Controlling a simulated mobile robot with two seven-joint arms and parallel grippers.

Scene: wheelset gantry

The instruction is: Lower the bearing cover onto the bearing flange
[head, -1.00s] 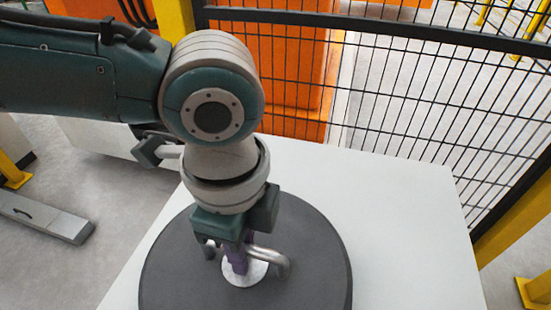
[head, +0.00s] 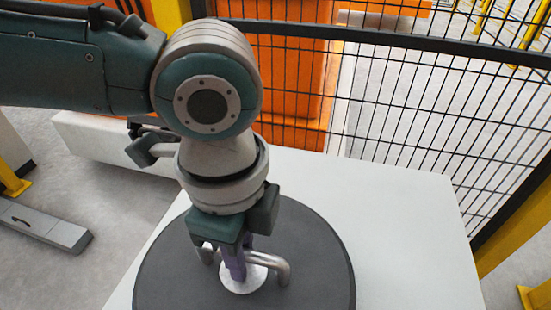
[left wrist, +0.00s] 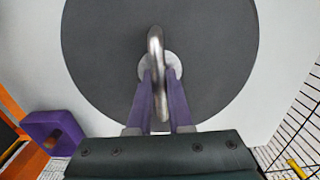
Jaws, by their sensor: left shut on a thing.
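The bearing cover (head: 310,240) is a wide dark grey disc with a pale round hub (head: 255,279) and a bent metal handle (head: 284,268) on top. It also shows from above in the left wrist view (left wrist: 100,55), looking level in the head view. My left gripper (head: 237,271) points down over the hub. Its purple fingers (left wrist: 160,92) are shut on the handle, one on each side of it. The bearing flange is not visible; whatever lies under the disc is hidden, and I cannot tell whether the cover touches it. My right gripper is not in view.
A white flat surface (head: 415,225) lies below the disc, with bare room to its right. A black mesh fence (head: 410,110) with yellow posts stands behind and right. An orange machine (head: 300,90) is behind the fence.

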